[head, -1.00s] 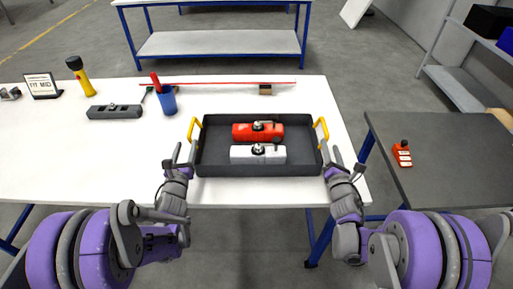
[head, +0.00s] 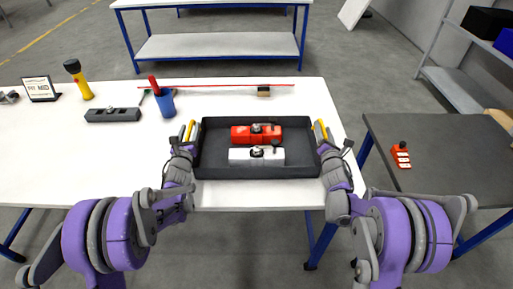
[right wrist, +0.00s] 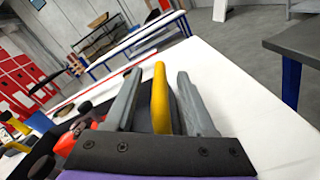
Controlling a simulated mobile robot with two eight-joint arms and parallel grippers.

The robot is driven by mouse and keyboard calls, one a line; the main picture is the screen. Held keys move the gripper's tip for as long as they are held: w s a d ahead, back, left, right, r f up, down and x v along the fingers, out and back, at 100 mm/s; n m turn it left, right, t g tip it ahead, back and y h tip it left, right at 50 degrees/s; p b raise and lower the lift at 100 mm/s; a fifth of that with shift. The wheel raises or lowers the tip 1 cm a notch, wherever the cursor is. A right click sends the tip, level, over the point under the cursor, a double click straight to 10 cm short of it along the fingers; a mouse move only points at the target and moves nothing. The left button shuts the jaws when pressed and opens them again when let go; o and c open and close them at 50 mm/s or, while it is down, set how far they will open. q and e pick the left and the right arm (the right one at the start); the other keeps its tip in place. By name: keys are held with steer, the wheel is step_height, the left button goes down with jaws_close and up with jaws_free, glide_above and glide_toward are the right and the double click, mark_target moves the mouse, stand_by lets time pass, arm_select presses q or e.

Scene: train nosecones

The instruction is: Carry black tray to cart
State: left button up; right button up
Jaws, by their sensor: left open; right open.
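The black tray (head: 218,171) sits on the white table near its right front edge. In it lie a red nosecone part (head: 243,135) and a white nosecone part (head: 240,158). Yellow handles stand at its left (head: 190,130) and right (head: 321,129) ends. My left gripper (head: 187,142) is open at the left handle. My right gripper (head: 323,138) is open at the right handle. In the right wrist view the yellow handle (right wrist: 160,98) stands between the two open fingers of my right gripper (right wrist: 157,100).
A dark-topped surface (head: 445,150) to the right holds a red item (head: 401,155); a gap separates it from the white table (head: 90,160). On the table are a blue cup (head: 166,104), a yellow flashlight (head: 80,82), a dark block (head: 112,114) and a long red strip (head: 220,86).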

arm_select(q)
steer(key=shift+w, duration=0.4)
arm_select(e)
steer(key=shift+w, duration=0.4)
arm_select(q)
steer(key=shift+c, duration=0.2)
arm_select(e)
steer(key=shift+c, duration=0.2)
arm_select(q)
jaws_close()
arm_select(e)
jaws_close()
arm_select(q)
steer(key=shift+d, duration=0.1)
